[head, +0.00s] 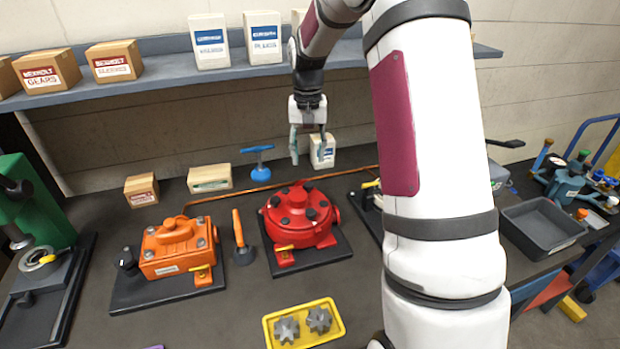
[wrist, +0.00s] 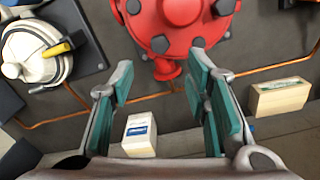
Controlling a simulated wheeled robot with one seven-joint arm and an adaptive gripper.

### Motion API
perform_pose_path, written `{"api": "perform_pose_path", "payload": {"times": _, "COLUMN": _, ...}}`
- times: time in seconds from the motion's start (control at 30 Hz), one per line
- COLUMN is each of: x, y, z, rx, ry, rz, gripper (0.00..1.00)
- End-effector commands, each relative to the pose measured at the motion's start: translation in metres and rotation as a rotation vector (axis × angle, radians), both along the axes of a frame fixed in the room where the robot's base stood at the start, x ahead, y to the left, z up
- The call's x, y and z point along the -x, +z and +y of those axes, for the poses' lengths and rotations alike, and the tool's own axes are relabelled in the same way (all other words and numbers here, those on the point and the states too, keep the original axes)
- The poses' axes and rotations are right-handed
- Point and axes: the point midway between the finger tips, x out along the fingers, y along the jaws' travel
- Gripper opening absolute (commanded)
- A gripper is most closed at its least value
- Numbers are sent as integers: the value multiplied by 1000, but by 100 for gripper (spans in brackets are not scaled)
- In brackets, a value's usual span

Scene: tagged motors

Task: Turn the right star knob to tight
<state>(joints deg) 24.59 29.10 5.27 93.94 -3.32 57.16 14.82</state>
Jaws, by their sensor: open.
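Two grey star-shaped knobs sit side by side in a yellow tray-like holder (head: 270,338) at the front of the bench in the head view. The right star knob (head: 319,319) is close to the left star knob (head: 286,329). I cannot tell from their look whether either is tight. My gripper (head: 309,150) is open and empty, pointing down high above the back of the bench, well away from the knobs. In the wrist view my gripper (wrist: 160,75) has its fingers spread with nothing between them. The knobs do not show in the wrist view.
A red motor (head: 300,215) stands between my gripper and the knobs; it also shows in the wrist view (wrist: 185,12). An orange motor (head: 178,248) and a blue-handled tool (head: 260,165) stand nearby. My arm hides bench to the right. Bench left of the yellow holder is mostly clear.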

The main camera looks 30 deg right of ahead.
Motion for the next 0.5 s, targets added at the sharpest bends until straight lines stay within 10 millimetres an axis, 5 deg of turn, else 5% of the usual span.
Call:
{"api": "perform_pose_path", "payload": {"times": 0.3, "x": 2, "y": -60, "z": 0, "rx": -2, "ry": 0, "rz": 3, "gripper": 43}}
{"api": "perform_pose_path", "payload": {"times": 0.5, "x": 1, "y": -81, "z": 0, "rx": -1, "ry": 2, "rz": 1, "gripper": 43}}
